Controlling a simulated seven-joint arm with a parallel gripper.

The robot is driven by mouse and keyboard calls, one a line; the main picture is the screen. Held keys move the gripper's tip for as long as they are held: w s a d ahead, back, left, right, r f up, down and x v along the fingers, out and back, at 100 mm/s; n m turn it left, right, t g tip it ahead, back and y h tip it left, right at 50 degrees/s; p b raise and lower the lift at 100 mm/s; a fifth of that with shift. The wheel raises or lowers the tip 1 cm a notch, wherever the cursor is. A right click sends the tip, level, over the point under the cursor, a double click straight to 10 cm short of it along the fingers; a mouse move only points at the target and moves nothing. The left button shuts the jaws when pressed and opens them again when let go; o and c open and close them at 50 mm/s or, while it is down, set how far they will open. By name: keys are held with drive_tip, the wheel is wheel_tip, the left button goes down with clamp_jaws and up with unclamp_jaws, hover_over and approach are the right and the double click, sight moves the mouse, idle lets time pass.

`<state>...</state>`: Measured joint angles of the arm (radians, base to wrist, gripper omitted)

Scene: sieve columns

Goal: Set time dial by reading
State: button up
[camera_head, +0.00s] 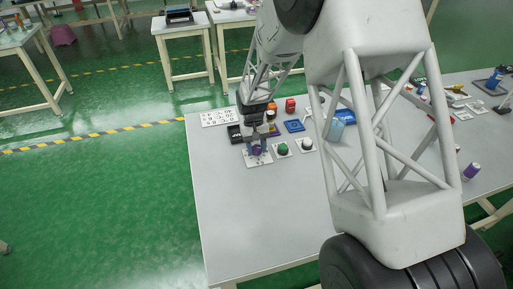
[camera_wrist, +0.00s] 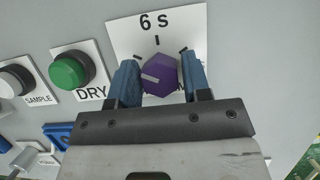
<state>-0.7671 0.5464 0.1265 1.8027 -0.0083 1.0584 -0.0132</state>
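The time dial (camera_wrist: 160,75) is a purple hexagonal knob on a white plate (camera_wrist: 120,28) marked "6 S" at the top. Several black tick marks stand around the knob. A pale pointer line on the knob points left and slightly down in the wrist view, towards my left finger. My gripper (camera_wrist: 161,78) has a blue finger on each side of the knob, and both appear to touch it. The fingers hide part of the plate and its lower lettering. In the head view, my gripper (camera_head: 257,148) is down over the dial's plate (camera_head: 252,162) near the table's left side.
A green button (camera_wrist: 70,70) labelled DRY and a white button (camera_wrist: 14,82) labelled SAMPLE sit beside the dial. Blue items (camera_wrist: 58,133) lie below them in the wrist view. The grey table (camera_head: 240,220) is clear towards its front.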

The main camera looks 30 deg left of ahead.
drive_tip(key=c, duration=0.6)
drive_tip(key=shift+m, duration=0.4)
drive_tip(key=m+y, duration=0.1)
drive_tip(key=m, duration=0.1)
drive_tip(key=m+g+y, duration=0.1)
drive_tip(key=m, duration=0.2)
drive_tip(key=m+y, duration=0.2)
drive_tip(key=m, duration=0.4)
idle(0.3)
drive_tip(key=o, duration=1)
drive_tip(key=shift+c, duration=0.2)
drive_tip(key=shift+r, duration=0.1)
